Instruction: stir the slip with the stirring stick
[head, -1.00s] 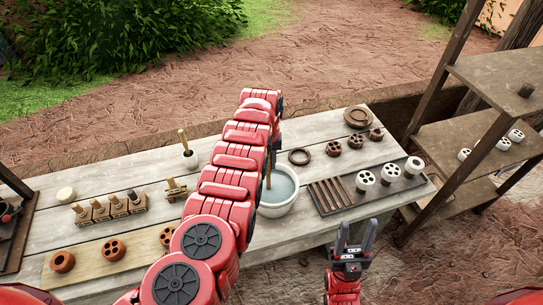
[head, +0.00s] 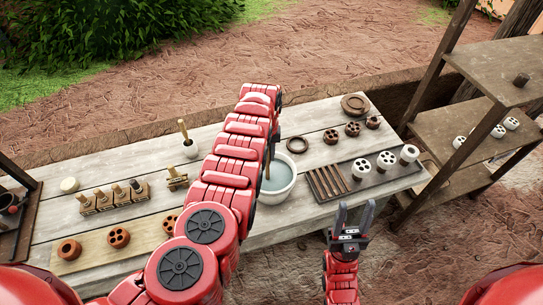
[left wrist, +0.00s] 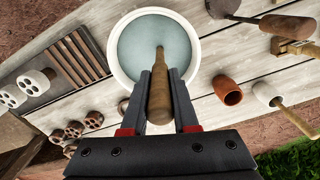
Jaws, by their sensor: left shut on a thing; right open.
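The slip is grey-blue liquid (head: 280,177) in a white bowl (head: 275,197) near the middle of the table. In the left wrist view the bowl's rim (left wrist: 113,62) rings the slip (left wrist: 135,42). My left gripper (left wrist: 160,88) is shut on the wooden stirring stick (left wrist: 159,97), with a finger on each side. The stick's thin end reaches over the slip; whether it is in the liquid is hard to tell. In the head view my left arm hides the gripper and most of the stick (head: 267,164). My right gripper (head: 355,218) is open and empty in front of the table.
A dark rack (head: 326,184) with white perforated pieces stands right of the bowl. A ring (head: 297,144) and brown perforated pieces (head: 331,136) lie behind. A terracotta cup (left wrist: 228,91) and a white pot with a stick (left wrist: 265,92) stand beside the bowl. Shelves (head: 470,120) are at right.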

